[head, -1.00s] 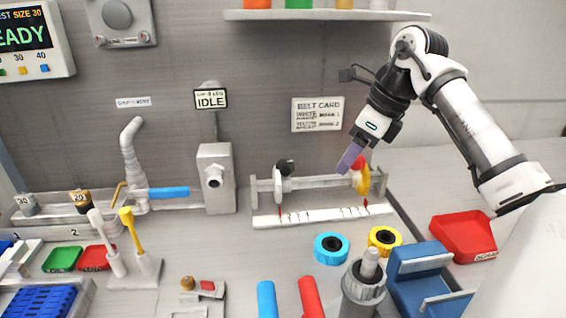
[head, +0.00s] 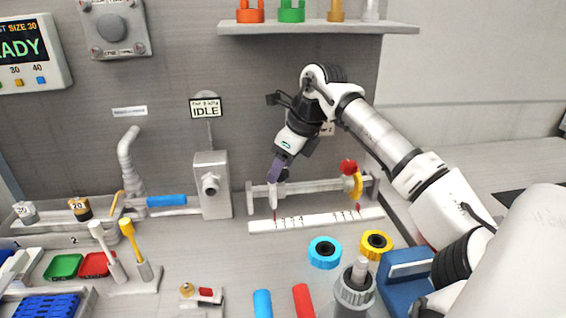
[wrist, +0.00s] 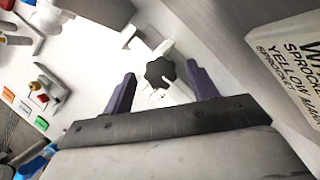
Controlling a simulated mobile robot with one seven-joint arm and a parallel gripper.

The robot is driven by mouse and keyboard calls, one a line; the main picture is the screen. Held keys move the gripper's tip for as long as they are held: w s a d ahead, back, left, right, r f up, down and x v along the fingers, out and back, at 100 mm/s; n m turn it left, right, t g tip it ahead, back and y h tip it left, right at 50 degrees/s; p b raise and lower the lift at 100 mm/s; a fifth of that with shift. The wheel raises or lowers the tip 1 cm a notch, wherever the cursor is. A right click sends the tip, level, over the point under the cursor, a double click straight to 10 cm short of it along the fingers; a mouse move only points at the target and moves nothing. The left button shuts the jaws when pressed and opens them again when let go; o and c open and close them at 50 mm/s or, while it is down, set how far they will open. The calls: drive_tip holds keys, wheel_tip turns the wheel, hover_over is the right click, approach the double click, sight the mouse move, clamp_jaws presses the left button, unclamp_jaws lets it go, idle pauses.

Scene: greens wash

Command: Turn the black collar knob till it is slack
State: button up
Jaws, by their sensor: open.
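The black collar knob (wrist: 160,72) is a lobed knob on the white collar at the left end of the shaft. In the wrist view it sits between the spread purple fingers of my gripper (wrist: 162,88), a little beyond their tips, with a gap on each side. In the head view my gripper (head: 275,175) points down at the white collar (head: 272,196), and the black knob is mostly hidden behind the fingers. My gripper is open and empty. A red knob (head: 348,166) tops the yellow collar (head: 353,187) at the right end of the shaft.
A white scale strip (head: 310,220) lies in front of the shaft. A blue ring (head: 325,253) and a yellow ring (head: 376,244) lie in front. A shelf (head: 315,28) hangs above.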

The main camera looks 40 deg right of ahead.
drive_tip(key=c, duration=1)
drive_tip(key=shift+f+m+h+b, duration=0.3)
drive_tip(key=shift+m+h+b, duration=0.1)
drive_tip(key=shift+m+b, duration=0.75)
drive_tip(key=shift+a+r+m+h+b, duration=0.2)
drive_tip(key=shift+m+h+b, duration=0.3)
drive_tip(key=shift+m+b, duration=0.6)
drive_tip(key=o, duration=1)
drive_tip(key=p+v, duration=0.7)
drive_tip(key=v, duration=0.5)
